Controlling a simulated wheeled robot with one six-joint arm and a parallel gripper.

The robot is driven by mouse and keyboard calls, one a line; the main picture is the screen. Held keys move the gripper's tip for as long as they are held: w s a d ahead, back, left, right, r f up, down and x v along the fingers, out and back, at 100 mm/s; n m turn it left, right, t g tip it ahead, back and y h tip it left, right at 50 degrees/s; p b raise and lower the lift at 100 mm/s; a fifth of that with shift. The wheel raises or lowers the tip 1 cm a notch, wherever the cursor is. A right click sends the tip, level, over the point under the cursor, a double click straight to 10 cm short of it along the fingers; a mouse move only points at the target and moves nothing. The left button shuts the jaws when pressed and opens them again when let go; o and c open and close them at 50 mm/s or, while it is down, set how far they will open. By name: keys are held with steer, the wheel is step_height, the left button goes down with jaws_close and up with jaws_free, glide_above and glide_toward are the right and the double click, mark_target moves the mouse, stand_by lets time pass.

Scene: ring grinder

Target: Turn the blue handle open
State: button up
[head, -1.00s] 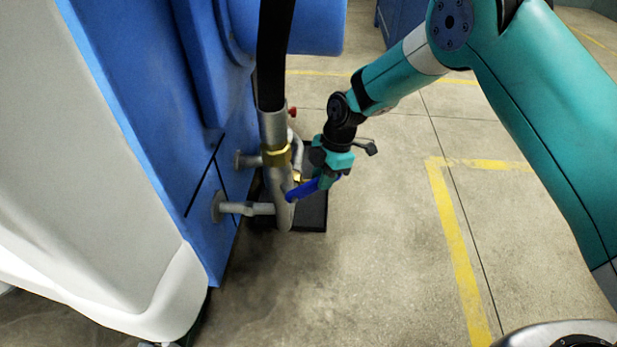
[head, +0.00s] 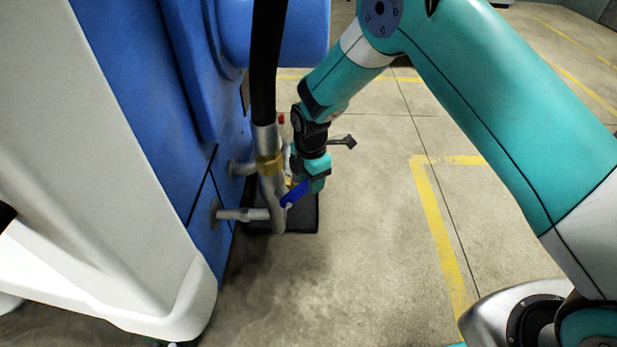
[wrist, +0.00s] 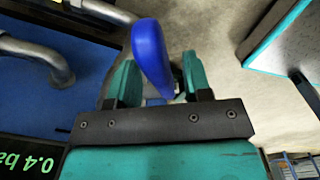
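The blue handle (head: 294,194) sits on the lower part of the grey vertical pipe (head: 272,192), beside the blue machine. It slants up to the right, toward my gripper (head: 308,186), which partly hides it. In the wrist view the blue handle (wrist: 150,55) stands between the two teal fingers of my gripper (wrist: 158,82). The fingers are apart, one on each side of it. A gap shows between the handle and the right finger; contact on the left side cannot be told. The handle's pivot is hidden.
The blue machine (head: 150,90) with its white cover (head: 110,200) fills the left. A black hose (head: 267,70) runs up from the pipe. A side pipe (head: 243,215) joins the machine. A black tray (head: 308,216) lies below. Open floor (head: 370,260) is to the right.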

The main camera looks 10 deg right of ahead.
step_height(320, 180, up, 17)
steer(key=p, duration=0.6)
steer(key=shift+r, duration=0.2)
